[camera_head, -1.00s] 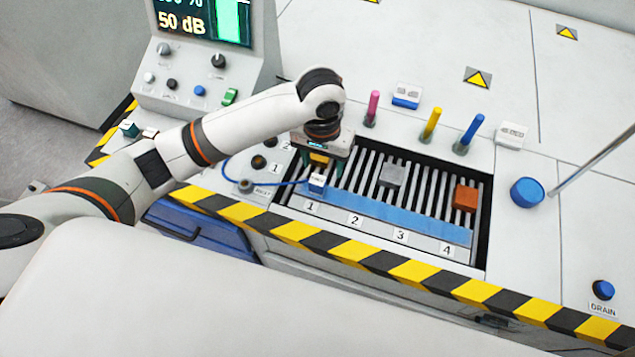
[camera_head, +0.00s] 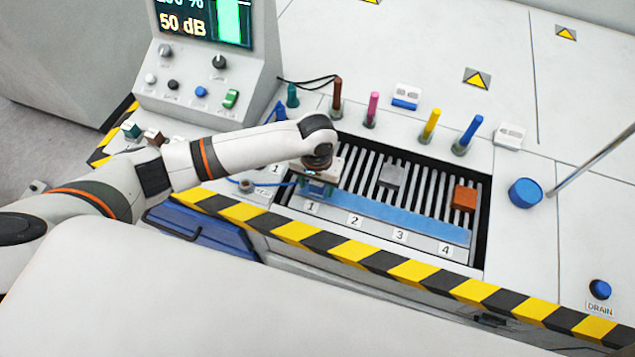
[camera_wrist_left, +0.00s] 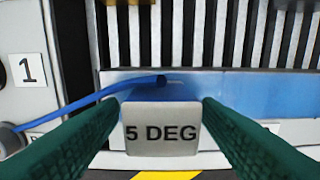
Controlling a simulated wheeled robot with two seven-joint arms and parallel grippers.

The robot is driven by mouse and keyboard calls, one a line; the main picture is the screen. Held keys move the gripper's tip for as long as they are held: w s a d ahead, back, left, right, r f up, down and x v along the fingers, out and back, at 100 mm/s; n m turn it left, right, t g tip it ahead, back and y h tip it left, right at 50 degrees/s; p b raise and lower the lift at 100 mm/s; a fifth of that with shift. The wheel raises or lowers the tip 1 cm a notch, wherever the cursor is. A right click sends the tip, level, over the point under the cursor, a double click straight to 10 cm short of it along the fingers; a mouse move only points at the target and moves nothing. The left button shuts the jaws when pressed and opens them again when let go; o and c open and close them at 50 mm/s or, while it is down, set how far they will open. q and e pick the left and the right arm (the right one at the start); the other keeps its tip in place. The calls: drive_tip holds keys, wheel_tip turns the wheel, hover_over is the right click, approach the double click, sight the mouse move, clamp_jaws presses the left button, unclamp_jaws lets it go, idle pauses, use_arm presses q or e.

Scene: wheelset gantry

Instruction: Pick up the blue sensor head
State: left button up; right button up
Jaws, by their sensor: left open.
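The blue sensor head (camera_wrist_left: 161,130) shows in the left wrist view as a small block with a white top marked "5 DEG". A blue cable (camera_wrist_left: 95,98) runs from it to the left. My left gripper (camera_wrist_left: 162,112) is open, with one green finger on each side of the block; whether they touch it I cannot tell. In the head view my left gripper (camera_head: 316,190) is over the front left of the slatted bay by label 1, and hides most of the sensor head. My right gripper is not in view.
A grey block (camera_head: 391,176) and an orange block (camera_head: 464,198) sit on the slats. A blue strip (camera_head: 400,217) runs along the bay's front. Coloured pegs, including a yellow one (camera_head: 431,125), stand behind. A thin rod (camera_head: 590,160) slants at the right.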

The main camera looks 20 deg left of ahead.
use_arm(q)
drive_tip(key=shift+f, duration=0.35)
drive_tip(key=shift+c, duration=0.6)
drive_tip(key=c, duration=1)
